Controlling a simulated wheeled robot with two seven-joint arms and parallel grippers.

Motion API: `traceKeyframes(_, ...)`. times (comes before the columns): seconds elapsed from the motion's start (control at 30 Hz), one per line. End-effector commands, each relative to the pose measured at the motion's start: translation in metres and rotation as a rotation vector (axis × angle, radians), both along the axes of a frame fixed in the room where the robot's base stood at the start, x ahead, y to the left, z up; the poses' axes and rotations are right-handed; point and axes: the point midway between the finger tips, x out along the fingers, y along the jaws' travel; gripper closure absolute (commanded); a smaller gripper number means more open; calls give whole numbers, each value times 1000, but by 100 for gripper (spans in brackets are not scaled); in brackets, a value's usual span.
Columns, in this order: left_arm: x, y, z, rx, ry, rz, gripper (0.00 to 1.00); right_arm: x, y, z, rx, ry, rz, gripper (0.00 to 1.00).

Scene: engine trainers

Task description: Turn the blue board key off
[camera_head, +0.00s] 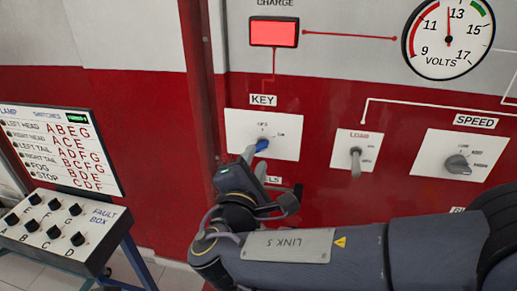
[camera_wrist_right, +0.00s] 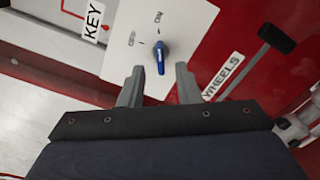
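The blue board key (camera_head: 262,145) sits on a white plate (camera_head: 285,148) under the KEY label (camera_head: 263,100) on the red panel. The plate bears two small position marks, but which one the key points to is hard to tell. My right gripper (camera_head: 255,165) is just below the key in the head view. In the right wrist view, my right gripper (camera_wrist_right: 158,82) is open, with one finger to each side below the blue key (camera_wrist_right: 160,57); neither finger appears to touch it. My left gripper is out of view.
A LOAD toggle switch (camera_head: 356,162) and a SPEED knob (camera_head: 457,164) are to the right of the key. A lit red CHARGE lamp (camera_head: 274,33) and a VOLTS gauge (camera_head: 448,40) are above. A fault box (camera_head: 60,229) stands at the left.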

Motion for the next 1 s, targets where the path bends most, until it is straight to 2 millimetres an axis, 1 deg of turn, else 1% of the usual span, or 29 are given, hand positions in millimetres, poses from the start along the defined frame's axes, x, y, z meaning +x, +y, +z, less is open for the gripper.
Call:
traceKeyframes(0.03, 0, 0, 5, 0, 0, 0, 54, 9, -2, 2, -1, 2, -2, 70)
traceKeyframes(0.1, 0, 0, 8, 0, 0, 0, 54, 19, -4, 2, -2, 2, -2, 70)
traceKeyframes(0.2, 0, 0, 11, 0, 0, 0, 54, 30, -7, 1, -1, 2, -2, 70)
traceKeyframes(0.37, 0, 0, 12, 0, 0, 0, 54, 37, -8, 0, 1, 3, 1, 70)
traceKeyframes(0.57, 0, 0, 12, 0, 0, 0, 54, 38, -8, -1, 2, 2, 1, 70)
traceKeyframes(0.6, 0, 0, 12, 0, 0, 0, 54, 38, -8, -1, 1, 3, 1, 71)
traceKeyframes(0.8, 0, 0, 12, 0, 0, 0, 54, 38, -8, -1, 0, 2, 0, 98)
traceKeyframes(0.83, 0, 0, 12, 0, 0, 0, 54, 38, -8, -1, 0, 2, 0, 100)
traceKeyframes(1.0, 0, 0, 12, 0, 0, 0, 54, 37, -8, -1, 1, 3, -1, 100)
